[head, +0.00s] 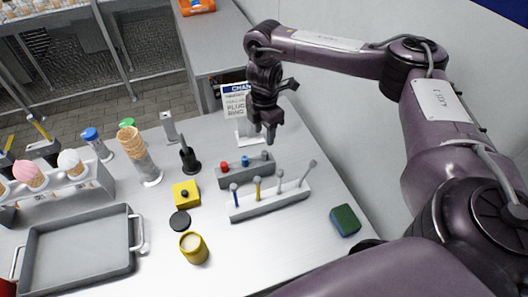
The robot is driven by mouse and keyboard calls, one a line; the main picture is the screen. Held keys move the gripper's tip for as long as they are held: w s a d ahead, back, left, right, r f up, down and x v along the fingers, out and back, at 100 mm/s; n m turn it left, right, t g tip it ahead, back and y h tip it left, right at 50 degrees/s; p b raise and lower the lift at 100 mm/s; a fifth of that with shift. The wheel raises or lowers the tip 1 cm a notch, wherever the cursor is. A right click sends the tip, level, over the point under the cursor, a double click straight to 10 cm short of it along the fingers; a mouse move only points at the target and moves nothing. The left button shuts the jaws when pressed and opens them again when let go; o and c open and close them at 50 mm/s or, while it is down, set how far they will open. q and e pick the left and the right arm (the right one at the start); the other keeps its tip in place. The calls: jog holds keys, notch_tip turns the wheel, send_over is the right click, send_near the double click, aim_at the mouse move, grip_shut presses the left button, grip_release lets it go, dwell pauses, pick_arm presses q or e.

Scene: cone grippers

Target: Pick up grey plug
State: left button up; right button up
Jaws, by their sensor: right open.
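A small grey plug (264,155) stands at the right end of a grey block (232,178), in a row with a blue plug (245,161) and a red plug (225,167). My right gripper (265,135) points down, open and empty, and appears above and just behind the grey plug in the head view. I see no contact between them. My left gripper is not in view.
A white rack (268,205) with several upright sticks is in front of the block. A yellow cup (193,248), a yellow box (186,194) and a green-blue sponge (345,220) are nearby. A grey tray (82,220) lies at left.

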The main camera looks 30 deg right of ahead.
aim_at(265, 152)
jog(key=shift+d+f+b, duration=0.15)
jog(key=shift+f+b, duration=0.25)
jog(key=shift+f, duration=0.1)
notch_tip(265, 152, down, 7)
jog(key=shift+b, duration=1.15)
jog(key=shift+w+f, duration=0.1)
jog(key=shift+f, duration=0.1)
jog(key=shift+c, duration=0.4)
jog(key=shift+r, duration=0.1)
grip_shut()
